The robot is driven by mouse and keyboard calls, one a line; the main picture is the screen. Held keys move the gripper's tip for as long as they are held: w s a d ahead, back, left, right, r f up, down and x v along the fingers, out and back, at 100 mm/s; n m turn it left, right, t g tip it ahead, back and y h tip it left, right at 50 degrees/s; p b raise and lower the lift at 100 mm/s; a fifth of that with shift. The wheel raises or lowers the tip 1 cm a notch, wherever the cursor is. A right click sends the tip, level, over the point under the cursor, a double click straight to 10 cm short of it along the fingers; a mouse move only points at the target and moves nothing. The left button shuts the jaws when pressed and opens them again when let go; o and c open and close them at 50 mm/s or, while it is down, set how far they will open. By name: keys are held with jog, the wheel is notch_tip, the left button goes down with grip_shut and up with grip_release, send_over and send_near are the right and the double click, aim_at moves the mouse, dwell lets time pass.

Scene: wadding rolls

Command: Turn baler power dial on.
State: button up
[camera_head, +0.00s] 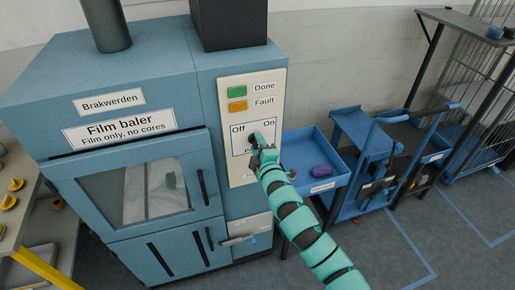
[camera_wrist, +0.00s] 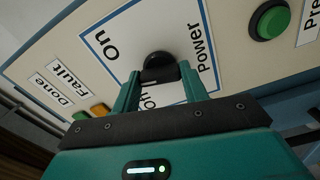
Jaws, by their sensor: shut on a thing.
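The film baler (camera_head: 130,110) is a blue machine with a pale control panel (camera_head: 238,88) on its right front. The panel carries a boxed dial with "Off" at left and "On" at right, and the word "Power" shows in the wrist view. The black power dial (camera_wrist: 158,64) sits in that box. My gripper (camera_head: 257,143) is at the panel, its teal fingers (camera_wrist: 160,88) shut on the dial, one on each side. In the head view my gripper hides most of the dial, and I cannot tell which way it points.
A green lamp (camera_head: 237,91) marked Done and an orange lamp (camera_head: 237,106) marked Fault are above the dial. A green button (camera_wrist: 269,20) lies beside it. A blue tray (camera_head: 313,183) holding a purple item, and a blue cart (camera_head: 372,165), stand to the right.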

jog(key=m+b, duration=0.3)
jog(key=m, duration=0.3)
jog(key=shift+f, duration=0.1)
jog(key=shift+m+b, duration=0.3)
jog(key=shift+m, duration=0.1)
jog(key=o, duration=1)
jog(key=shift+p+v, duration=1.2)
jog(key=shift+v, duration=7.55)
